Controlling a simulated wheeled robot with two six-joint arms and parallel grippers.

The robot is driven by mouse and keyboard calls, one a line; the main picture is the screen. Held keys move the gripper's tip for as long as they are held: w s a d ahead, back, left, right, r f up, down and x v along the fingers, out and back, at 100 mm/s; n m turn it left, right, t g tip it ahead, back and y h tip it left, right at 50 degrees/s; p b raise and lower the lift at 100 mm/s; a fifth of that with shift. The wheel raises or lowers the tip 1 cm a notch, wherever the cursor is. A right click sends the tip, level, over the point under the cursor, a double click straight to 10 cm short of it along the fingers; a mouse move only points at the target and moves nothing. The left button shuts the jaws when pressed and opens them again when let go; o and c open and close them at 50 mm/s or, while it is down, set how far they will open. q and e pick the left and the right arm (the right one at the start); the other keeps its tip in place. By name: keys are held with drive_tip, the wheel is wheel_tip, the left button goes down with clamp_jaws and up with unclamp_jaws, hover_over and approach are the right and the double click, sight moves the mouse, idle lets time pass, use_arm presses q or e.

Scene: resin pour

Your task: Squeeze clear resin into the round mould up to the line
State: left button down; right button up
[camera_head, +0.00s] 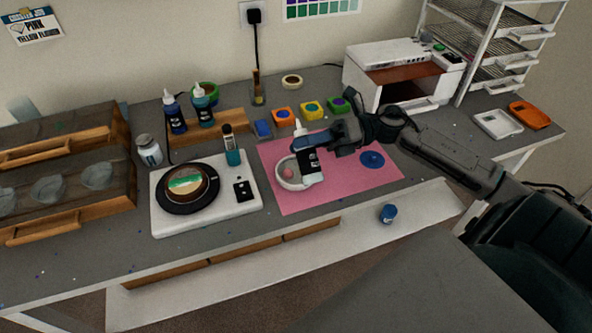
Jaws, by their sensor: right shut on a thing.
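A white round mould (280,179) stands on the pink mat (334,190), with a small pinkish thing inside it. My right gripper (304,144) is shut on a pale bottle (315,179) with a black label and a white nozzle. The bottle is roughly upright, nozzle up, and hides the right part of the mould. Whether its base touches the mat or hangs above it I cannot tell. The fill line and any resin level are too small to see. My left gripper is not in view.
A white device (212,215) with a round black plate stands left of the mat. Dark bottles (175,115), small coloured pots (312,108) and a white box-shaped machine (393,77) stand behind. A blue disc (372,159) lies on the mat's right, which is otherwise mostly clear.

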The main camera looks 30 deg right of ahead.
drive_tip(key=n, duration=0.1)
drive_tip(key=n+b, duration=0.1)
drive_tip(key=shift+r+n, duration=0.25)
drive_tip(key=shift+n, duration=0.05)
drive_tip(key=n, duration=0.2)
drive_tip(key=r+n, duration=0.1)
drive_tip(key=n, duration=0.1)
drive_tip(key=shift+t, duration=0.3)
